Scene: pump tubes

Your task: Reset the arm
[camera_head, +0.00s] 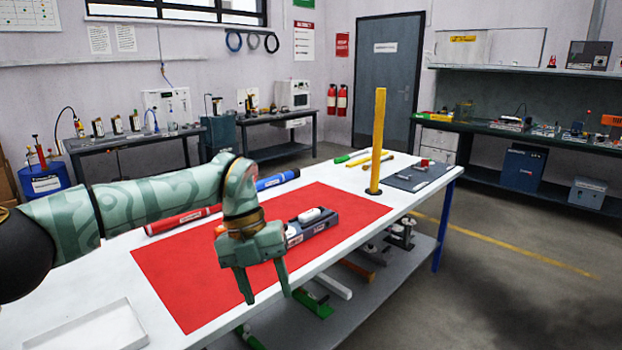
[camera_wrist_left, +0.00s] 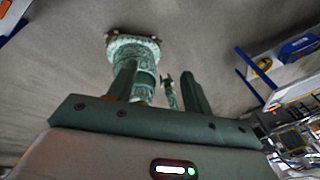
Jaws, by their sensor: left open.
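My left arm comes in from the left in the head view. My left gripper (camera_head: 264,284) hangs over the red mat (camera_head: 170,285) near the table's front edge, fingers pointing down. Its fingers are apart and nothing is between them. In the left wrist view the two fingers of the left gripper (camera_wrist_left: 160,85) stand apart, with the grey floor and green patterned parts of my own body behind them. My right gripper is not in the head view.
A grey device (camera_head: 318,222) with white parts lies on the mat just behind my left gripper. A red tube (camera_head: 183,220) and a blue tube (camera_head: 277,180) lie along the back. A yellow post (camera_head: 379,140) stands upright at the right. A white tray (camera_head: 90,330) is front left.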

